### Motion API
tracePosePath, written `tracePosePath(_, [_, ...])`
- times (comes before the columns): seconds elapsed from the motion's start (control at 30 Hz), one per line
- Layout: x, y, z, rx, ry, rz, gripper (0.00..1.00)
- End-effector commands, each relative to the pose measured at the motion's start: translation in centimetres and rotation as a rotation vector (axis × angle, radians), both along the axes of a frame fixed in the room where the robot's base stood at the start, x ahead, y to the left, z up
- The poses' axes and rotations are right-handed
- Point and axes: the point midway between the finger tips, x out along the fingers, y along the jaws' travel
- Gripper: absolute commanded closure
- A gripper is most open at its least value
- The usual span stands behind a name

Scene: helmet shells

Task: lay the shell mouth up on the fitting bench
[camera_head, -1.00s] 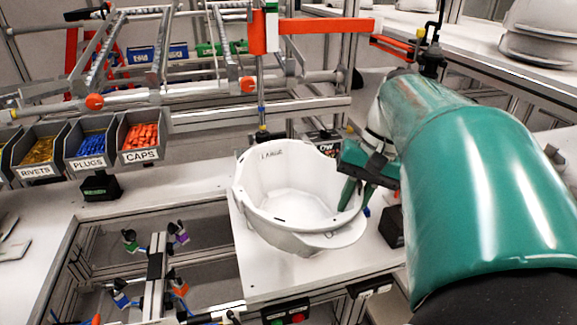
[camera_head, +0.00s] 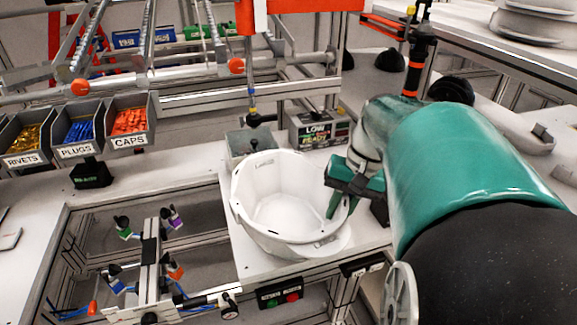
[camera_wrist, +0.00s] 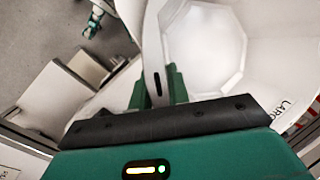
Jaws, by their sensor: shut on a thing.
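The white helmet shell (camera_head: 282,208) is mouth up, its hollow inside facing the camera. It is over the white fitting bench (camera_head: 252,266) in the middle of the head view. Whether its underside touches the bench is hidden. My gripper (camera_head: 338,205) is shut on the shell's right rim, one finger inside the wall and one outside. In the wrist view the shell (camera_wrist: 208,48) fills the upper right, with lettering on its inner wall. My gripper's green fingers (camera_wrist: 158,88) pinch the slotted rim there.
Bins of rivets (camera_head: 26,140), plugs (camera_head: 78,136) and caps (camera_head: 128,120) stand at the left. A box marked LOW (camera_head: 318,130) stands behind the shell. An open-frame fixture (camera_head: 150,262) lies left of the bench. A red and green button box (camera_head: 284,295) sits at the bench front.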

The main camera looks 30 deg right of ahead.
Motion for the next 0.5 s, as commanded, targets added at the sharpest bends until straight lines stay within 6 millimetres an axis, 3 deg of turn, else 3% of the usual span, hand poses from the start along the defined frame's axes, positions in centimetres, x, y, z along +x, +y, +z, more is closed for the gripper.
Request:
tracePosePath(0.47, [0.0,0.02,-0.99,0.001,-0.001,0.0,1.0])
tracePosePath(0.5, [0.0,0.02,-0.98,0.001,-0.001,0.0,0.79])
